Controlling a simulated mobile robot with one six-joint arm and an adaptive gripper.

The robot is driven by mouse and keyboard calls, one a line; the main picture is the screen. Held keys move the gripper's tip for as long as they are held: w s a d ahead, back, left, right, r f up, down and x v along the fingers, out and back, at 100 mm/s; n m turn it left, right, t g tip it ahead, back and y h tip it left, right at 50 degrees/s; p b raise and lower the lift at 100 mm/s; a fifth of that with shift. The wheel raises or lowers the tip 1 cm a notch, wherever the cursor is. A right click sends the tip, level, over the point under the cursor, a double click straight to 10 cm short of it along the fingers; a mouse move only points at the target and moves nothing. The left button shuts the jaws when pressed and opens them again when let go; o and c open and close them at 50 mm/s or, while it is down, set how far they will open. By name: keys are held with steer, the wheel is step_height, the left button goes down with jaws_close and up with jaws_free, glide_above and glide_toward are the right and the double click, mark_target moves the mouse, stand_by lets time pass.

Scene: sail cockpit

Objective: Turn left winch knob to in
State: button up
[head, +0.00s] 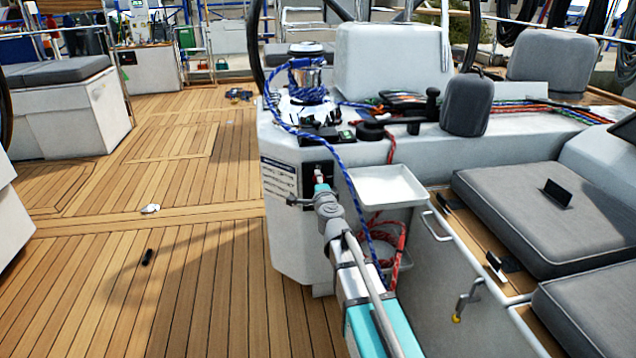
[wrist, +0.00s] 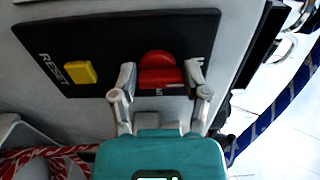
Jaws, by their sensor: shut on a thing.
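The red winch knob (wrist: 158,64) sits on a black panel (wrist: 55,42), which also carries a yellow button near the word RESET. My gripper (wrist: 160,80) has one finger on each side of the knob and is shut on it. The knob's lower part and some panel lettering are partly hidden by the fingers. In the head view, the black panel (head: 309,194) is on the front face of the white cockpit console (head: 288,240), and my gripper (head: 319,183) is up against it. The direction the knob points is hard to read.
A blue rope (head: 345,180) hangs from the winch (head: 306,75) just right of my gripper. A white tray (head: 388,186) and red rope (head: 402,240) are close to the right of my arm. The teak deck (head: 190,270) to the left is mostly clear, with a few small items.

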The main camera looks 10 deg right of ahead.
stand_by(0.3)
steer(key=o, duration=1.2)
steer(key=shift+c, duration=0.2)
steer(key=shift+s, duration=0.1)
steer(key=s, duration=1.1)
steer(key=shift+s+d, duration=0.4)
steer(key=shift+d, duration=0.05)
